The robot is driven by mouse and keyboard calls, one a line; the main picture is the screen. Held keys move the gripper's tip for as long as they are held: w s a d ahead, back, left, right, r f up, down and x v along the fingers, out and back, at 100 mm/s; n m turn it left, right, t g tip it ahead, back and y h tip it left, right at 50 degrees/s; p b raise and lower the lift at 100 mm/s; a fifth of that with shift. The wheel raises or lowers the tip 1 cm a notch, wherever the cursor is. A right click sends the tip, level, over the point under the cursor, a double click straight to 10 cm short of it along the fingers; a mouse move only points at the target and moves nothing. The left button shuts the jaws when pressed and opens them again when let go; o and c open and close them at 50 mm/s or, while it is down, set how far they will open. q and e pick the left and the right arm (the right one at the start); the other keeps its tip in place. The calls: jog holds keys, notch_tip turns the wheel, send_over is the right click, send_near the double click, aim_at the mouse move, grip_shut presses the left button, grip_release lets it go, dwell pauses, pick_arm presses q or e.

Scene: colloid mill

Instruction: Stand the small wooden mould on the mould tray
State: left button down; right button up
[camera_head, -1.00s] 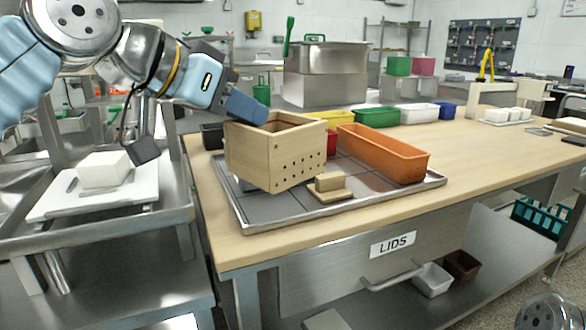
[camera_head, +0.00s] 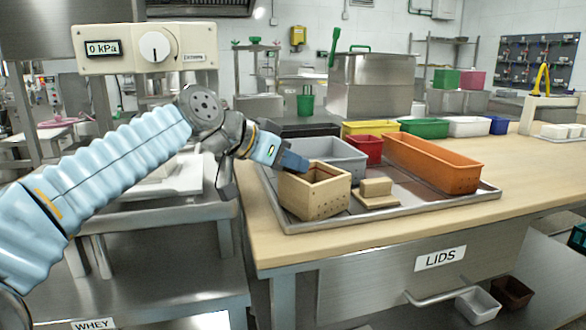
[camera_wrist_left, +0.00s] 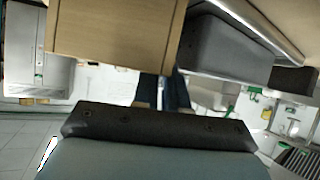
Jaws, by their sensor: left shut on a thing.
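The small wooden mould (camera_head: 312,197) is a pale open-topped box with small holes in its sides. It looks upright at the front left of the metal mould tray (camera_head: 420,207). I cannot tell whether its base touches the tray. My left gripper (camera_head: 291,163) is shut on the mould's rear left wall. In the left wrist view the mould (camera_wrist_left: 115,32) fills the upper left, beyond the dark fingers (camera_wrist_left: 163,92). My right gripper is not in view.
A wooden lid with a block handle (camera_head: 376,192) lies right of the mould. A grey tub (camera_head: 345,160), a red tub (camera_head: 367,149) and a long orange tub (camera_head: 435,164) are behind and right. The worktop's front edge is close.

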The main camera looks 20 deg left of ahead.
pick_arm(q)
jog(key=shift+f, duration=0.1)
jog(key=c, duration=1.2)
grip_release()
jog(key=shift+o, duration=0.2)
jog(key=p+v, duration=0.1)
jog(key=v, duration=1.1)
